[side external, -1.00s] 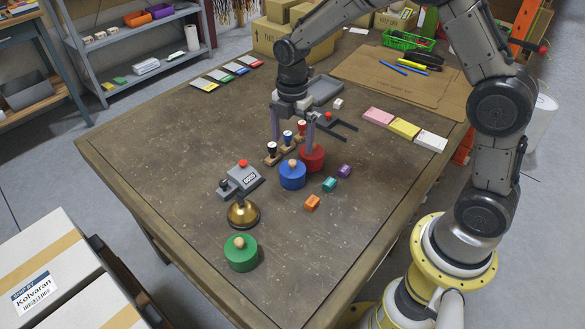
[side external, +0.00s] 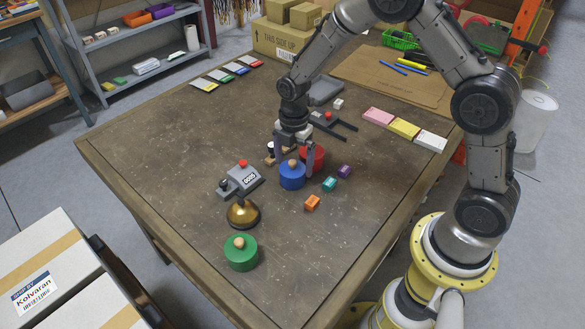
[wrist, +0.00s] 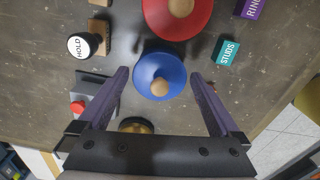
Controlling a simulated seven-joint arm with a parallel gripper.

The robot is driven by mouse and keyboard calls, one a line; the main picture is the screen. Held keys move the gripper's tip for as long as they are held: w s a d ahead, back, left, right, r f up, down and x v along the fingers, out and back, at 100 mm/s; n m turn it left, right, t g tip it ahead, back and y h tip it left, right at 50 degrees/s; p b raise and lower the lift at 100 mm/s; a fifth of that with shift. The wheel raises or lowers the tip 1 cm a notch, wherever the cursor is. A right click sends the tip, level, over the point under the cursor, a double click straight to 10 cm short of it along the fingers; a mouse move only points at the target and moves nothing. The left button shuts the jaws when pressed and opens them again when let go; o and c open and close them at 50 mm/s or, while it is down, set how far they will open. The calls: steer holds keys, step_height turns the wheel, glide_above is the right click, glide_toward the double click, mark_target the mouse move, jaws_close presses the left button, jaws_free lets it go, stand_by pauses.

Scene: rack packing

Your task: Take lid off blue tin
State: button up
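The blue tin (side external: 292,179) stands upright on the table with its lid on; a round wooden knob tops the lid. My gripper (side external: 294,155) is open and empty, pointing down just above and behind the blue tin. In the wrist view the blue tin (wrist: 160,65) and its knob show between and just beyond the two spread fingertips of my gripper (wrist: 159,78). I see no contact with the knob or lid.
The red tin (side external: 316,157) stands close behind the blue one. Orange (side external: 312,202), teal (side external: 329,184) and purple (side external: 345,171) small boxes lie to the right. Stamps (wrist: 86,45) are near.

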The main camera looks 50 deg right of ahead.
steer(key=c, duration=1)
steer(key=shift+r, duration=0.15)
